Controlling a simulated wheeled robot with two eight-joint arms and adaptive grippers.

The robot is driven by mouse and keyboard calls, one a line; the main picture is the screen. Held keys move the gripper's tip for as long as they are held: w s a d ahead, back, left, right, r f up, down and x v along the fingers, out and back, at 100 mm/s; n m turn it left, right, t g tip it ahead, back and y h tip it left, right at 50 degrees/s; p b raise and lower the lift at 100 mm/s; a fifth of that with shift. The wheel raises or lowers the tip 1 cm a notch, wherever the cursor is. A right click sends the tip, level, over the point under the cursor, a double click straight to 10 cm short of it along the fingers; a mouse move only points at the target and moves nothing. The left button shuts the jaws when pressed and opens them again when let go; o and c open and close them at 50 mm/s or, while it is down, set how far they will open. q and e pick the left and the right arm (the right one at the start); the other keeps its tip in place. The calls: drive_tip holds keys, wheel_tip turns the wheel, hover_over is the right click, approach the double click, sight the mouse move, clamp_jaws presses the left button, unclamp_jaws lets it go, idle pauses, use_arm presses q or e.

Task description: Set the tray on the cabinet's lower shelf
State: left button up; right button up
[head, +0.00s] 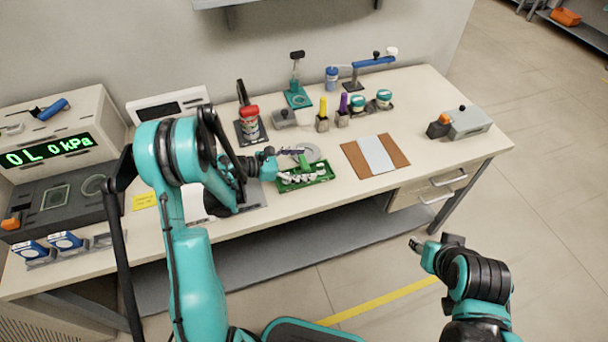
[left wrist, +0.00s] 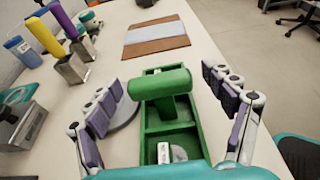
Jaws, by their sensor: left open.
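The green tray (head: 322,174) sits on the bench near its front edge, with small pale items in it. In the left wrist view the tray (left wrist: 148,150) shows a raised green handle (left wrist: 160,83) over its middle. My left gripper (head: 285,163) is open at the tray. In the left wrist view its fingers (left wrist: 162,105) stand apart on either side of the handle, not visibly touching it. My right gripper (head: 418,246) hangs over the floor in front of the bench, away from the tray; its jaws are unclear. I cannot identify a cabinet for certain.
The bench (head: 460,90) has a low grey shelf (head: 290,245) under it and drawers (head: 432,190) at right. A brown and pale mat (head: 375,155) lies right of the tray. Several bottles and instruments stand behind. A grey rack (head: 585,32) is at far top right.

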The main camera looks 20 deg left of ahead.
use_arm(q)
drive_tip(key=c, duration=1.9)
clamp_jaws()
drive_tip(key=shift+r, duration=0.2)
